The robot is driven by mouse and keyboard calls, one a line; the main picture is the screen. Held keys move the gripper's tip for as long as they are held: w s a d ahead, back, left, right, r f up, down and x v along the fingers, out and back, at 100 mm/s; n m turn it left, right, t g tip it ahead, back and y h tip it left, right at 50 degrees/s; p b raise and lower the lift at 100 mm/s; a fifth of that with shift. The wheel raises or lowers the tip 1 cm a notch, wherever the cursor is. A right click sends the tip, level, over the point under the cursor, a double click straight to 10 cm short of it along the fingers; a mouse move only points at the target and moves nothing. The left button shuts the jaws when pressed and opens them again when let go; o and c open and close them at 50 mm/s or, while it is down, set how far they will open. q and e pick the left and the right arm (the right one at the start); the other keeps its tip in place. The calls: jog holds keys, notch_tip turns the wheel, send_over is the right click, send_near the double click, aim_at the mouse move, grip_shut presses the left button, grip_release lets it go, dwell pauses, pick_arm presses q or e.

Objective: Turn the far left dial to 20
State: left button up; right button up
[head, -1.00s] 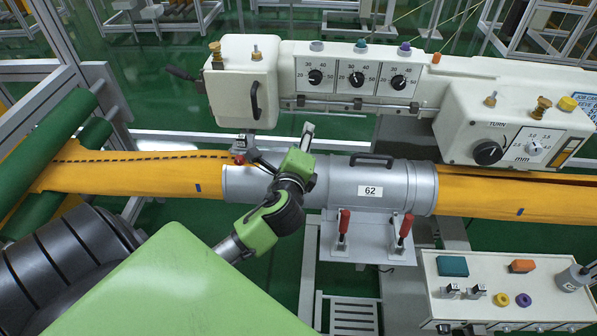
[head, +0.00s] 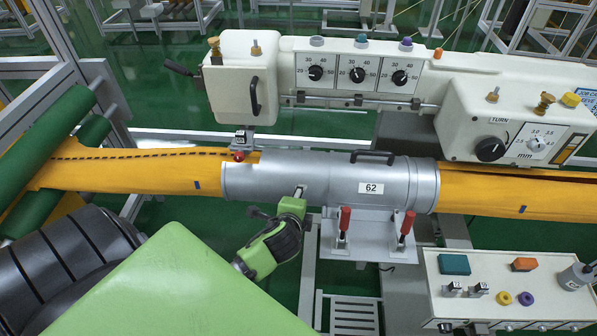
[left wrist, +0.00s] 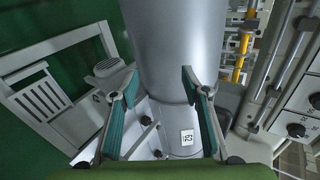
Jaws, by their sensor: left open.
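The far left dial (head: 315,73) is a black knob on a white panel with a scale around it, the leftmost of three alike in the head view. Its pointer is too small to read. My left gripper (head: 298,192) is in front of the lower edge of the grey metal tube (head: 265,180), below and well away from the dial. In the left wrist view the two teal-padded fingers (left wrist: 160,82) stand apart with nothing held, and the grey tube (left wrist: 173,40) fills the space beyond them. My right gripper is not in view.
Two more dials, the middle one (head: 357,75) and the right one (head: 400,77), sit beside it. A rail (head: 350,101) runs below the panel. A white box with a black handle (head: 254,97) stands left of the dials. Red-handled clamps (head: 344,222) stand before the tube.

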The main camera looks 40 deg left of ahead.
pick_arm(q)
jog(key=shift+s+d+f+n+g, duration=0.15)
jog(key=shift+s+f, duration=0.1)
jog(key=shift+f, duration=0.3)
jog(key=shift+s+d+f+n+g, duration=0.1)
jog(key=shift+s+f, duration=0.15)
jog(key=shift+f, duration=0.35)
jog(key=shift+s+d+f+n+g, duration=0.15)
jog(key=shift+s+f, duration=0.1)
jog(key=shift+f, duration=0.3)
